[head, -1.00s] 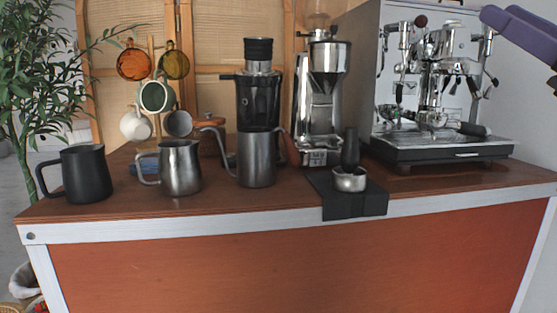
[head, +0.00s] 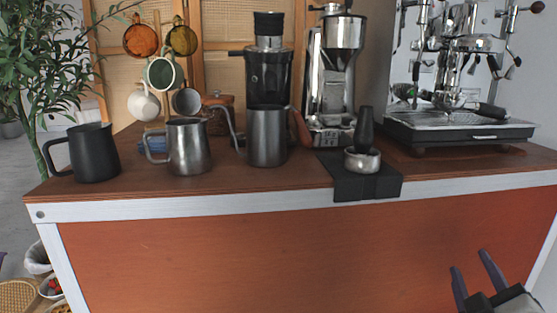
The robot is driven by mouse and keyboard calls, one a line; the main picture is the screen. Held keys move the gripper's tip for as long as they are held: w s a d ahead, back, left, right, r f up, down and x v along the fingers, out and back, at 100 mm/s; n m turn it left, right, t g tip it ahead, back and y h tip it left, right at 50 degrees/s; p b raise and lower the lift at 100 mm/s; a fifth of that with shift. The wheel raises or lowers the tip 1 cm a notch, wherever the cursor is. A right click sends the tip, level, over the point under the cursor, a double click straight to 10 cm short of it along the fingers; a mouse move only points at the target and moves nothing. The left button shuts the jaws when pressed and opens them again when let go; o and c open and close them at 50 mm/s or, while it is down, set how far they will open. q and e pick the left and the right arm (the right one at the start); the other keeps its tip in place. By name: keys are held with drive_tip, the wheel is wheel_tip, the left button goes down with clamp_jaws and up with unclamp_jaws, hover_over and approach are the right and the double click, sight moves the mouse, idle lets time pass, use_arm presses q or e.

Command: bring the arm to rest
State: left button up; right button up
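My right gripper (head: 473,272) shows at the lower right of the head view, in front of the cart's orange front panel (head: 270,262) and below the counter top. Its two dark fingers are spread apart with nothing between them. A small purple bit (head: 3,258) shows at the far left edge, too little to tell what it is. My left gripper does not show.
On the wooden counter (head: 232,193) stand a black pitcher (head: 92,153), steel pitchers (head: 188,147), a grinder (head: 336,75) and an espresso machine (head: 460,128). A tamper (head: 365,130) and a small steel cup (head: 362,162) are on a black mat (head: 350,188).

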drive_tip(key=s+a+f+m+g+y, duration=0.1)
drive_tip(key=s+a+f+g+y, duration=0.15)
drive_tip(key=s+f, duration=0.4)
drive_tip(key=s+a+f+m+g+y, duration=0.1)
drive_tip(key=s+a+f+g, duration=0.25)
drive_tip(key=f, duration=0.65)
drive_tip(key=s+a+f+m+g+y, duration=0.1)
drive_tip(key=s+a+f+g+y, duration=0.15)
drive_tip(key=s+a+f, duration=0.4)
drive_tip(key=s+a+f+g+y, duration=0.15)
drive_tip(key=s+a+g, duration=0.25)
drive_tip(key=s, duration=0.5)
drive_tip(key=w+a+f+t+y, duration=0.3)
drive_tip(key=w+a+t+y, duration=0.1)
drive_tip(key=w+a, duration=0.4)
use_arm(q)
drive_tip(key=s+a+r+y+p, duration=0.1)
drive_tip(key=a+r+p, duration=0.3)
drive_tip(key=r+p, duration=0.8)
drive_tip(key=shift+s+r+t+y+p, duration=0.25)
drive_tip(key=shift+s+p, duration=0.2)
drive_tip(key=shift+p, duration=4)
use_arm(e)
wheel_tip(320, 180, up, 13)
drive_tip(key=s+d+t+h, duration=0.1)
drive_tip(key=s+d+h, duration=0.1)
drive_tip(key=shift+d+f, duration=0.2)
drive_tip(key=shift+s, duration=0.1)
